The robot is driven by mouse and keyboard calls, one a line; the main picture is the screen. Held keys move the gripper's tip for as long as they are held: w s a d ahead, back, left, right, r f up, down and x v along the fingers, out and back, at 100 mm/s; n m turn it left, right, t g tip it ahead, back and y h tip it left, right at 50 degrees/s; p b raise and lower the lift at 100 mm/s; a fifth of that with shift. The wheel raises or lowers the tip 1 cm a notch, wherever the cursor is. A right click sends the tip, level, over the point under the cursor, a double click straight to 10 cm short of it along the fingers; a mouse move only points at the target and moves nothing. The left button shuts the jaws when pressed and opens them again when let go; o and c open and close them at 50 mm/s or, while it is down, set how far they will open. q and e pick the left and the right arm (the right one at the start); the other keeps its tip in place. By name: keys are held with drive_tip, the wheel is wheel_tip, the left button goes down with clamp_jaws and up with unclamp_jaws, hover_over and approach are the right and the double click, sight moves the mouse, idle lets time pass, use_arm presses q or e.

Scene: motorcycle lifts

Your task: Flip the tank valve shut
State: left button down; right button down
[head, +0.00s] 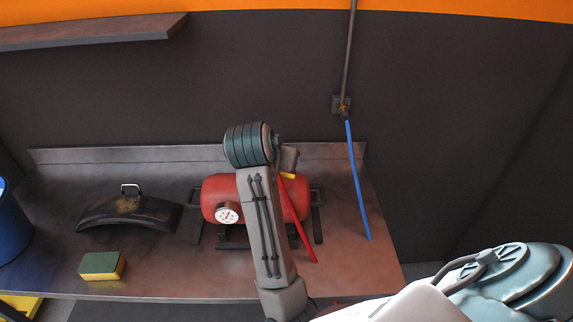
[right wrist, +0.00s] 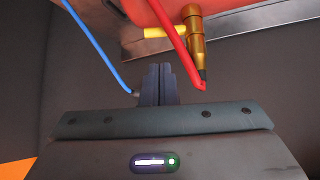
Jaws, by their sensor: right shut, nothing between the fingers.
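The red tank (head: 290,197) lies on its side on a metal bench, with a round white gauge (head: 227,215) at its front. In the head view, my right arm crosses in front of the tank and hides its middle. A yellow lever (head: 287,175) shows just right of the arm. In the right wrist view, the brass valve (right wrist: 195,40) has its yellow lever (right wrist: 163,33) pointing left, and a red hose (right wrist: 180,47) runs beside it. My right gripper (right wrist: 156,72) is shut and empty, apart from the valve and below the lever in that picture. My left gripper is not in view.
A blue hose (head: 357,180) hangs from a wall fitting (head: 341,104) to the bench right of the tank. A dark curved part (head: 128,210), a sponge (head: 102,265) and a blue container (head: 10,225) are on the left. The bench's right end (head: 365,270) is mostly clear.

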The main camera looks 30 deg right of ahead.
drive_tip(key=p+x, duration=0.2)
drive_tip(key=x, duration=0.6)
drive_tip(key=shift+w+d+f+p, duration=0.15)
drive_tip(key=shift+d+f+p, duration=0.05)
drive_tip(key=shift+d+p, duration=0.2)
drive_tip(key=shift+w+d+f, duration=0.15)
drive_tip(key=shift+w+f, duration=0.1)
drive_tip(key=shift+f, duration=0.2)
drive_tip(key=shift+w+f, duration=0.1)
